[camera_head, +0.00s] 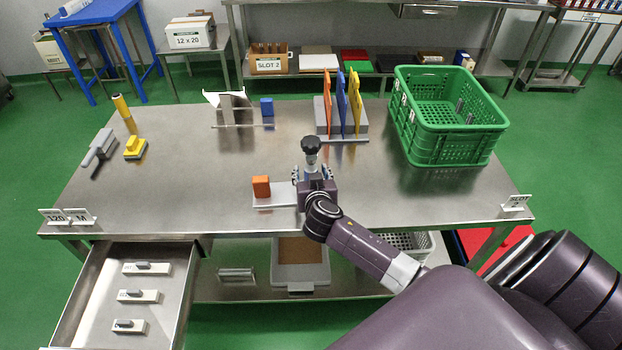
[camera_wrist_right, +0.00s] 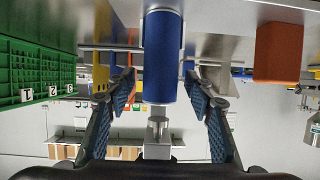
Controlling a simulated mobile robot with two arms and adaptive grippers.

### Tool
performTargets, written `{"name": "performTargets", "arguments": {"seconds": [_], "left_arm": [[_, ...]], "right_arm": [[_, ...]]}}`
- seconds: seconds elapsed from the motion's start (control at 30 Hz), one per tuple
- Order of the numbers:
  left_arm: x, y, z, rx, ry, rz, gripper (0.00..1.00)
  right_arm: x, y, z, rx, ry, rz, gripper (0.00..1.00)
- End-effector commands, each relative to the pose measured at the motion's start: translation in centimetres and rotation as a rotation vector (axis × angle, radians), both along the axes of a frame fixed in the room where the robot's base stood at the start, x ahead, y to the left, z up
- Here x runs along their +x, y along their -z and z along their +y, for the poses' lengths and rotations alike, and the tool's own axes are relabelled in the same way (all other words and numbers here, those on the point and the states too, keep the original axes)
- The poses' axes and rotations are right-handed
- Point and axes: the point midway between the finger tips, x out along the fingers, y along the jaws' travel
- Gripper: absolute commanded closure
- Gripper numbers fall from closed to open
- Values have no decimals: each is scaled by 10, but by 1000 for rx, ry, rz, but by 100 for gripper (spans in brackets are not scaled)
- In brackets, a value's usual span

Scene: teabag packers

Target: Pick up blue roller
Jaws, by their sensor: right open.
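The blue roller (camera_wrist_right: 162,60) is a blue cylinder with a metal stem (camera_wrist_right: 157,130) below it in the right wrist view. My right gripper (camera_wrist_right: 160,95) is open. Its two fingers stand one on each side of the roller, with visible gaps between them and it. In the head view, my right gripper (camera_head: 312,176) is at the front middle of the table and largely hides the roller. A black knob (camera_head: 311,143) shows just above the gripper there. My left gripper is not in view.
An orange block (camera_head: 261,186) stands on a light plate (camera_head: 275,204) just left of my right gripper. A rack (camera_head: 341,130) with coloured panels and a green crate (camera_head: 402,145) stand behind. An open drawer (camera_head: 95,320) juts out front left.

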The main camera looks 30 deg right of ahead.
Motion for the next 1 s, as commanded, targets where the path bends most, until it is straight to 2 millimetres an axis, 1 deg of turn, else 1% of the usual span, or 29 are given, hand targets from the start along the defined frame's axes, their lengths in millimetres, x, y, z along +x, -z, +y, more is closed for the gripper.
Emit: {"name": "performTargets", "arguments": {"seconds": [0.03, 0.07, 0.43, 0.47, 0.77, 1.0], "left_arm": [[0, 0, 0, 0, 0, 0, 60], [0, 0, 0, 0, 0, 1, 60], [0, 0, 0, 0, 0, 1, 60], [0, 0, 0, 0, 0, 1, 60], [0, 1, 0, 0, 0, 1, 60], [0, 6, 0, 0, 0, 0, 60]], "right_arm": [[0, 0, 0, 0, 0, 0, 55], [0, 0, 0, 0, 0, 0, 58], [0, 0, 0, 0, 0, 1, 99], [0, 0, 0, 0, 0, 1, 100], [0, -2, 0, 0, -1, -2, 100], [-1, -16, 1, 2, 1, -5, 100]]}}
